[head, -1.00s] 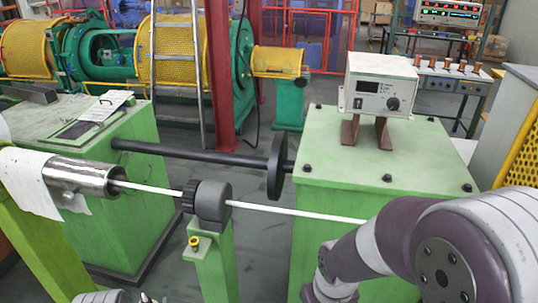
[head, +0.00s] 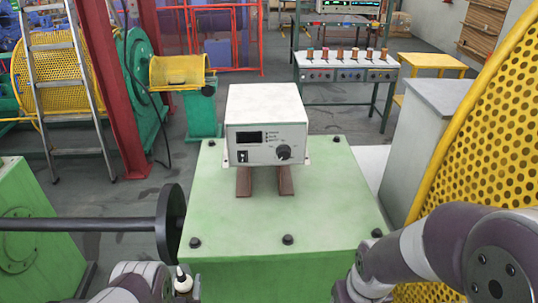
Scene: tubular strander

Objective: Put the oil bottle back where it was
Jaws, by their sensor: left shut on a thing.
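The oil bottle (head: 182,284) is a small white bottle with a dark tip on its pointed nozzle. Its top shows at the bottom edge of the head view, upright or nearly so; its lower part is cut off. My left gripper (head: 184,297) is at the bottom edge, shut on the bottle, with its fingers mostly out of the picture. It is in front of the green cabinet (head: 290,225), near its front left corner. My right arm comes in from the right, but its gripper is below the picture.
A white control box (head: 265,130) stands on brown supports on the green cabinet, with bolts around it. A black shaft with a disc (head: 171,224) lies left. A yellow perforated guard (head: 490,140) and grey cabinet (head: 437,130) stand right. A bench (head: 345,75) is behind.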

